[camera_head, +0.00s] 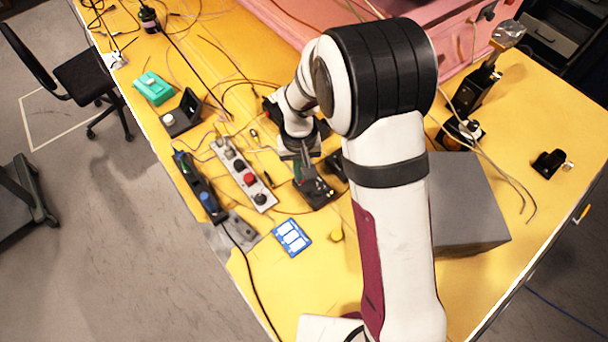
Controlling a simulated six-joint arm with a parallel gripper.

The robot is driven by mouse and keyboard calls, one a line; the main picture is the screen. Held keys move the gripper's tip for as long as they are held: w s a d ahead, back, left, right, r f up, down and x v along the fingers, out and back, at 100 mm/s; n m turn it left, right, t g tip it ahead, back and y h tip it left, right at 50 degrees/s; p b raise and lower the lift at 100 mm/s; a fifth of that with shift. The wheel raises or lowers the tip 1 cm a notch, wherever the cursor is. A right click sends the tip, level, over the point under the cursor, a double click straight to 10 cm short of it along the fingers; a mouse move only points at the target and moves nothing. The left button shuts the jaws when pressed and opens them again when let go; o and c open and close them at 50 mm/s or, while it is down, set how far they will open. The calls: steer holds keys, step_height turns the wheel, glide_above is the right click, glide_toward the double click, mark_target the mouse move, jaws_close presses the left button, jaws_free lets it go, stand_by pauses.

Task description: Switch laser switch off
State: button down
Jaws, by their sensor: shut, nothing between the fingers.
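My gripper (305,168) is pointed down at the middle of the yellow table, small in the view. It is shut and empty. Just under it lies a small dark device with a green part (316,192); I cannot tell whether the fingers touch it. To its left is a grey control strip (244,174) with a red button and black knobs.
A blue-and-white card (291,237) lies in front of the strips. A grey box (468,205) stands to the right, partly behind my arm. A pink enclosure (470,35) is at the back. A teal box (154,88) and loose cables lie at the back left.

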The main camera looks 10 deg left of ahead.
steer(key=shift+f, duration=0.55)
steer(key=shift+r, duration=3.5)
steer(key=shift+d+r, duration=0.1)
steer(key=shift+r, duration=0.05)
steer(key=s+d+r+m, duration=0.3)
steer(key=s+d+r, duration=0.2)
steer(key=d+r, duration=0.15)
steer(key=s+d+r+m+y, duration=0.1)
steer(key=s+d+r+m, duration=0.1)
steer(key=s, duration=0.6)
steer(key=s+d+r+m, duration=0.2)
steer(key=s+d+m, duration=0.1)
steer(key=s, duration=0.6)
steer(key=shift+s+d+r+m+y, duration=0.2)
steer(key=shift+s+d+m+y, duration=0.1)
steer(key=shift+d+y, duration=0.15)
